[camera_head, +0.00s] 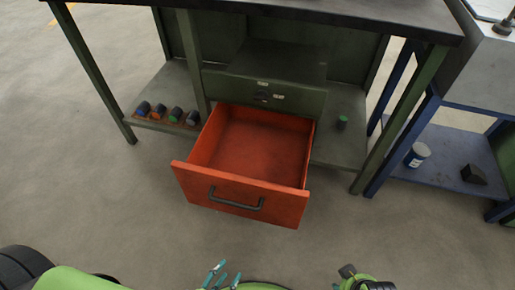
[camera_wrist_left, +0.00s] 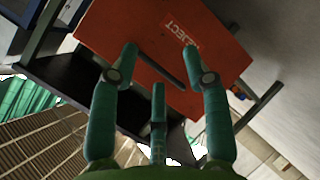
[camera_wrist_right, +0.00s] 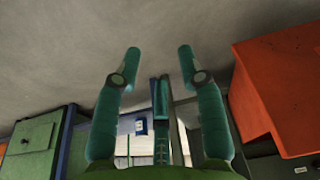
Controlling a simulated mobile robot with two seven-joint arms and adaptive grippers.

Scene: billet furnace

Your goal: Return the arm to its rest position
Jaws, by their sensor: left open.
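My left gripper (camera_head: 222,275) shows at the bottom edge of the head view, its teal fingers in front of and apart from the open drawer. In the left wrist view its fingers (camera_wrist_left: 160,50) are spread, with nothing between them. An orange-red panel with lettering (camera_wrist_left: 210,60) lies beyond the fingertips. My right gripper (camera_wrist_right: 158,62) shows in the right wrist view with its fingers spread and empty, over bare grey floor. I cannot make out the right fingers in the head view.
The orange drawer (camera_head: 245,190) stands pulled out of the green workbench (camera_head: 265,95). Several coloured cylinders (camera_head: 168,113) lie in a row on its lower shelf, and a small green one (camera_head: 342,122) stands at the right. A blue stand (camera_head: 455,160) is at right. Floor before the drawer is clear.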

